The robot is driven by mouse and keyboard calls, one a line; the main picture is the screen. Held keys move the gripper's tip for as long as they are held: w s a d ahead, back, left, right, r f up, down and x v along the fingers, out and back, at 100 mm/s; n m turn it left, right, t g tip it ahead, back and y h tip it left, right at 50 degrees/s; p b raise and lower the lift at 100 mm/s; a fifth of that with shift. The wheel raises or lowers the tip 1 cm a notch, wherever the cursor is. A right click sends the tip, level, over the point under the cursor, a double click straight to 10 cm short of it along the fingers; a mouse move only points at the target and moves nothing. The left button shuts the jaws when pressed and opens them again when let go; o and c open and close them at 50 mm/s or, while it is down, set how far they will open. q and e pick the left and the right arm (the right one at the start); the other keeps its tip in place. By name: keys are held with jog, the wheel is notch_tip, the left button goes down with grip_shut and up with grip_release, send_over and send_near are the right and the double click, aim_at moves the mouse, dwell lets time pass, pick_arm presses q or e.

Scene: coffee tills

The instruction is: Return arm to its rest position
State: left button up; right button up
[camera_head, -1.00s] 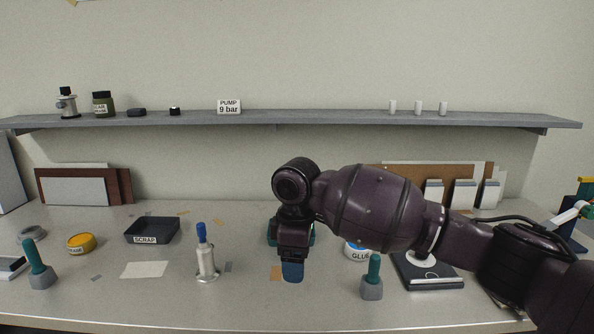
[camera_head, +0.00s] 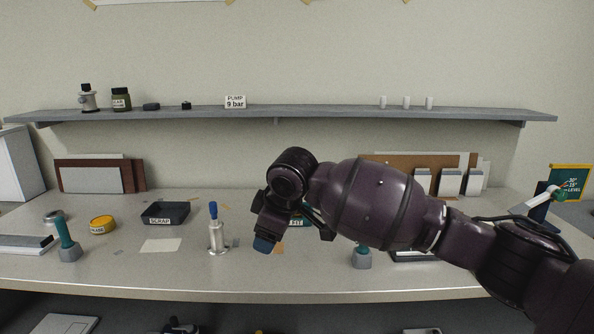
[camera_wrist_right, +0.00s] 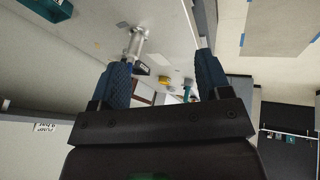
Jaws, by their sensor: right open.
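My right arm comes in from the right in the head view and reaches across above the counter (camera_head: 120,271). Its gripper (camera_head: 267,243) hangs over the middle of the counter with its blue fingertips tilted down to the left. In the right wrist view the two blue ribbed fingers (camera_wrist_right: 164,75) stand wide apart with nothing held between them. The arm partly hides a teal box marked FIT (camera_head: 298,222) and the things behind it. My left gripper is not in view.
A silver tool with a blue handle (camera_head: 217,238) stands left of the gripper. A teal-handled tool (camera_head: 362,257) stands below the forearm. A grey shelf (camera_head: 300,114) runs along the wall.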

jog(key=a+r+t+y, duration=0.3)
jog(key=a, duration=0.1)
jog(key=s+d+f+m+t+h, duration=0.1)
jog(key=s+d+f+m+t, duration=0.35)
jog(key=d+f, duration=0.65)
jog(key=s+d+f+m+t, duration=0.4)
jog(key=s+d+f+m, duration=0.2)
jog(key=d+f, duration=0.5)
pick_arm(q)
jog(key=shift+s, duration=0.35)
pick_arm(e)
jog(key=s+d+f+m+g+h, duration=0.1)
jog(key=s+d+f+h, duration=0.1)
jog(key=s+d+f, duration=0.3)
jog(key=s+d+f+m+g+h, duration=0.1)
jog(key=s+d+f, duration=0.4)
jog(key=s, duration=0.6)
jog(key=s+d+f+m+g+h, duration=0.2)
jog(key=s+d+f+g, duration=0.1)
jog(key=s+f, duration=0.4)
jog(key=shift+s+d+h, duration=0.3)
jog(key=shift+s+d, duration=0.6)
jog(key=shift+s, duration=0.1)
